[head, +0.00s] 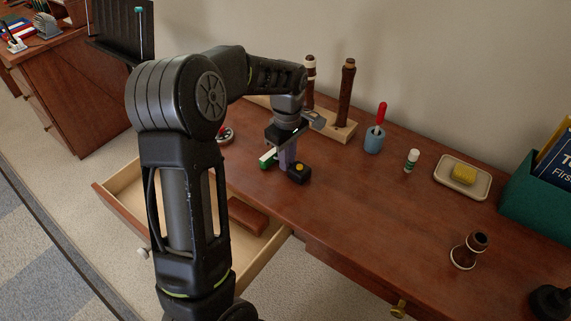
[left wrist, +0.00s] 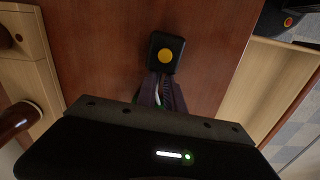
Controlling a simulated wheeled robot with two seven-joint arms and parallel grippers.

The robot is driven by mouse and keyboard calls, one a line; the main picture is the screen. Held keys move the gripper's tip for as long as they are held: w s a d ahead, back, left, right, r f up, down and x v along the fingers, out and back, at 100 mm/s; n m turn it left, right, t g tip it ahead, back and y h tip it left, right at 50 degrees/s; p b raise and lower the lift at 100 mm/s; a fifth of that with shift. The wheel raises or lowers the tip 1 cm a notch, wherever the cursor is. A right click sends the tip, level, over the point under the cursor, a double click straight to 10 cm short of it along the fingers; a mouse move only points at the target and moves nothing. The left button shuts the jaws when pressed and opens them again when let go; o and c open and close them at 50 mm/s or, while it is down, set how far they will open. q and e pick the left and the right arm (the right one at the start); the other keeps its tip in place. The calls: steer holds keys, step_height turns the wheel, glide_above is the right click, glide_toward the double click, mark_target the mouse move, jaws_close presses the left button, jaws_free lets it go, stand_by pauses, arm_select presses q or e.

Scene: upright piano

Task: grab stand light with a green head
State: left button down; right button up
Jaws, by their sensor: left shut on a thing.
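The stand light (head: 268,159) is on the wooden desk, with a green and white head and a black square base with a yellow button. The base also shows in the left wrist view (left wrist: 165,54), just beyond the fingers. My left gripper (head: 287,158) reaches down from above and is shut on the stand light, between the head and the base. The fingers hide most of its stem. In the left wrist view the fingertips (left wrist: 160,90) are together, with a bit of green beside them. My right gripper is out of view.
A wooden rack with brown rollers (head: 346,92) stands behind the gripper. A blue cup with a red-handled tool (head: 375,140), a glue stick (head: 411,160) and a soap dish (head: 448,184) lie to the right. An open drawer (head: 272,262) juts out below. The desk's front middle is clear.

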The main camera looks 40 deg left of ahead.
arm_select(q)
steer(key=shift+r, duration=0.1)
stand_by(0.4)
step_height(320, 180, up, 10)
stand_by(0.5)
steer(key=shift+f, duration=0.2)
